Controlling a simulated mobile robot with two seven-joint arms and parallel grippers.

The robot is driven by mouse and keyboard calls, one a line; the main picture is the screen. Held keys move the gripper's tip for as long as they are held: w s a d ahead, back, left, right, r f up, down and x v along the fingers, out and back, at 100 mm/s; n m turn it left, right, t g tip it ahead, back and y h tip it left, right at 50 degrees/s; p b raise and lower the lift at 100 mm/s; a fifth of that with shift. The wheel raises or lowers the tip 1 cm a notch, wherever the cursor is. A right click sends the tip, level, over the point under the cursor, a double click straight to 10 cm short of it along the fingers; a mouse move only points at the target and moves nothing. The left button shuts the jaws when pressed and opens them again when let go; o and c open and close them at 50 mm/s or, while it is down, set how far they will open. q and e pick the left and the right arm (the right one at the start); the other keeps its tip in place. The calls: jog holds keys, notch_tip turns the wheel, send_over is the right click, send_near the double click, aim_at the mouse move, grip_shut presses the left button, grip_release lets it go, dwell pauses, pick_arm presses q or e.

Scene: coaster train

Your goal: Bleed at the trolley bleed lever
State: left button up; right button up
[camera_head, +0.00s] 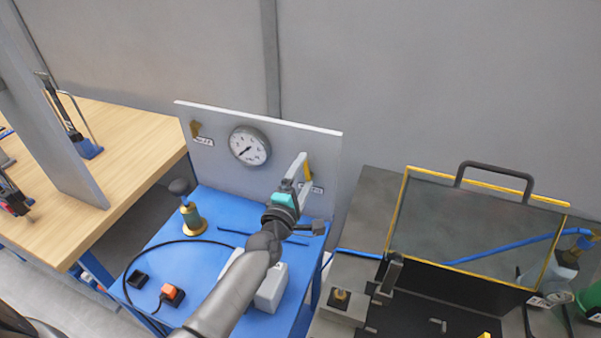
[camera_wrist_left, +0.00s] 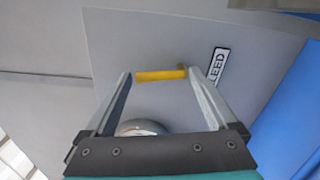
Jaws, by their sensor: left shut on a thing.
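The trolley's bleed lever is a short yellow bar (camera_wrist_left: 160,75) on the upright grey panel (camera_head: 222,165). It also shows in the head view (camera_head: 309,171), beside my left gripper. A label reading BLEED (camera_wrist_left: 217,63) is on the panel to the right of the lever in the wrist view. My left gripper (camera_head: 303,165) reaches the right part of the panel and is shut on the lever. Its two fingers stand at the two ends of the yellow bar. The gripper partly hides the lever and label in the head view. My right gripper is out of view.
A round gauge (camera_head: 249,146) and a brass-coloured handle (camera_head: 195,128) are on the panel left of my gripper. A blue trolley top (camera_head: 207,262) below holds a black-knobbed brass fitting (camera_head: 193,219) and an orange switch (camera_head: 171,292). A yellow-framed guard (camera_head: 480,232) stands at right.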

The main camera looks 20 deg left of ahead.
pick_arm(q)
jog(key=shift+d+r+m+p, duration=0.1)
jog(key=shift+d+m+p, duration=0.2)
jog(key=shift+m, duration=0.7)
jog(key=o, duration=1)
jog(key=shift+s, duration=0.1)
jog(key=s, duration=1)
jog(key=s+d, duration=0.1)
jog(key=s, duration=0.4)
